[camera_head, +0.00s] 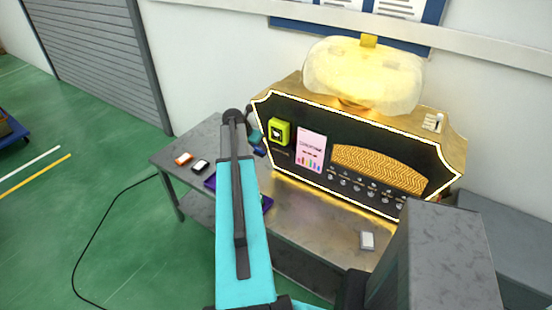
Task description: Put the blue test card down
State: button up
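My arm reaches away from the camera over the table, and its end bends down to the right in front of the black panel of the vending machine (300,125). My gripper (259,150) is small, dark and partly behind my arm, so its fingers are not clear. A small dark blue patch shows at its tip; I cannot tell whether this is the blue test card or part of the gripper. No other blue card is visible. A purple tray (267,203) lies on the grey table (300,212) below, mostly hidden by my arm.
An orange-and-white item (184,159) and a black-and-white item (200,166) lie at the table's left. A small white-grey item (367,241) lies at the right. A yellow-green box (279,132) and a pink sign (311,149) are on the machine's front. Bare tabletop shows between tray and right item.

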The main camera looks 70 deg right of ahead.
notch_tip(320, 180, down, 9)
jog(key=b, duration=0.9)
jog(key=shift+f, duration=0.15)
jog(key=shift+s, duration=0.2)
